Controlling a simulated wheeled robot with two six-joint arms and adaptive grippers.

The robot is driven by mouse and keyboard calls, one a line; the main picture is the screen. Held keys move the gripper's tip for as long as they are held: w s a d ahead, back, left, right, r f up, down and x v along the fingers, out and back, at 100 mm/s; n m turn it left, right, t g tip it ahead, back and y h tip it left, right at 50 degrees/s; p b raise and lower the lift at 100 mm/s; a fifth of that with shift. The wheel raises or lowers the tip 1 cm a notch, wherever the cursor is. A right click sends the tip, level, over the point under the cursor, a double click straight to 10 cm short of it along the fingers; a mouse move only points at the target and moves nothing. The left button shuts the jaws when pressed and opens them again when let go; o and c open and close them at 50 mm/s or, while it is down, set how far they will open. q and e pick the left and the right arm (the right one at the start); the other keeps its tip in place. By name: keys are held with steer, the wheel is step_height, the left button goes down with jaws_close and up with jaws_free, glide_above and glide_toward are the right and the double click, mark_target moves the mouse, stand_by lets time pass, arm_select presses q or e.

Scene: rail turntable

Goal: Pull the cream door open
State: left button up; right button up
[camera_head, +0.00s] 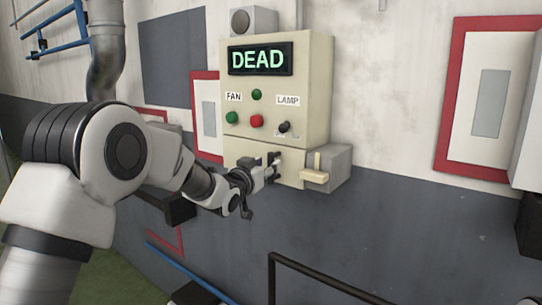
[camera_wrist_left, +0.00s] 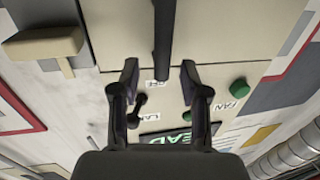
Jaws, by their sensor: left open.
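The cream door (camera_head: 292,168) is the lower panel of a cream control box (camera_head: 318,95) on the wall. It looks shut. In the left wrist view the door (camera_wrist_left: 215,28) fills the upper part, with a dark bar handle (camera_wrist_left: 163,35) standing on it. My left gripper (camera_head: 272,168) is open in front of the door and hides part of it in the head view. In the left wrist view the fingers of this gripper (camera_wrist_left: 160,75) stand either side of the handle's line, with gaps on both sides. My right gripper is not in view.
Above the door are a green "DEAD" display (camera_head: 261,60), green and red buttons, and a black lamp switch (camera_head: 284,127). A grey box with a cream lever (camera_head: 316,176) sits close right of the door. A dark rail (camera_head: 320,277) stands below at the front.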

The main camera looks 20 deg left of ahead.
mark_target(269, 163)
arm_select(q)
steer(key=w, duration=0.3)
steer(key=w+p, duration=0.1)
steer(key=shift+w+d+f, duration=0.1)
steer(key=shift+w+f, duration=0.05)
steer(key=shift+f, duration=0.2)
steer(key=shift+s+r, duration=0.1)
steer(key=shift+s, duration=0.2)
steer(key=shift+c, duration=1.3)
jaws_close()
